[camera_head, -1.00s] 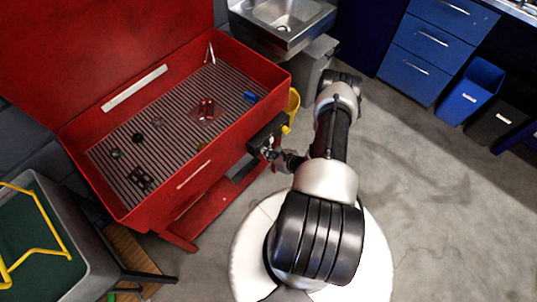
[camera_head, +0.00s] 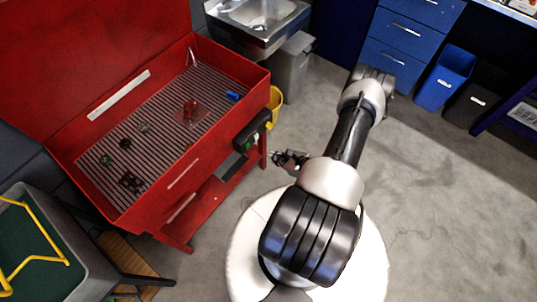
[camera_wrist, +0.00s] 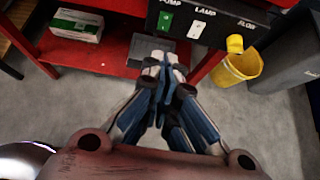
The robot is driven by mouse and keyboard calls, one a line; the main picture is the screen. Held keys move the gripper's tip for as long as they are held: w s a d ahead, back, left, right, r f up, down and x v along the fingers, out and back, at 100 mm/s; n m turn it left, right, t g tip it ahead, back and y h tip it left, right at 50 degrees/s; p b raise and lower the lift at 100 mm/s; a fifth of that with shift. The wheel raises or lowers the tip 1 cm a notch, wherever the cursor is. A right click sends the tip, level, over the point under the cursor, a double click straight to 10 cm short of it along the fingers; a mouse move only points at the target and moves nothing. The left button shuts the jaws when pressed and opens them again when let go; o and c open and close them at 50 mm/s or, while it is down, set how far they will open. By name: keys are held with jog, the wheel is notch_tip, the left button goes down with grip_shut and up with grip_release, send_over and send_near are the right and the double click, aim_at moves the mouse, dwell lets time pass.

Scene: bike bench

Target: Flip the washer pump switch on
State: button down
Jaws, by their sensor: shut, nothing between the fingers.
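The washer's black control box (camera_head: 252,129) is on the front of the red parts washer (camera_head: 186,170). In the wrist view the box (camera_wrist: 216,22) carries a label reading PUMP, partly cut off at the top edge, and a LAMP label. Under PUMP is a switch with a green face (camera_wrist: 164,20); under LAMP is a switch with a pale face (camera_wrist: 196,29). My gripper (camera_wrist: 166,58) is shut and empty, below the box in the picture. In the head view my gripper (camera_head: 276,157) is apart from the box, at its lower right.
A yellow knob (camera_wrist: 235,43) sticks out under the box's third label, above a yellow bucket (camera_wrist: 238,68). A white-and-green carton (camera_wrist: 77,25) lies on the washer's red lower shelf (camera_wrist: 110,55). A grey bin (camera_head: 292,66) stands behind. The floor at right is clear.

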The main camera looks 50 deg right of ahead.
aim_at(248, 146)
jog(key=shift+s+r, duration=0.25)
jog(key=shift+s, duration=0.1)
jog(key=shift+d, duration=0.1)
jog(key=shift+w+r+g, duration=0.15)
jog(key=shift+w+g, duration=0.05)
jog(key=shift+g, duration=0.4)
jog(key=shift+w+r+g, duration=0.15)
jog(key=shift+g, duration=0.45)
jog(key=w+r+b+x, duration=0.1)
jog(key=b+x, duration=0.4)
jog(key=x, duration=0.8)
jog(key=shift+w+r, duration=0.4)
jog(key=shift+w, duration=0.05)
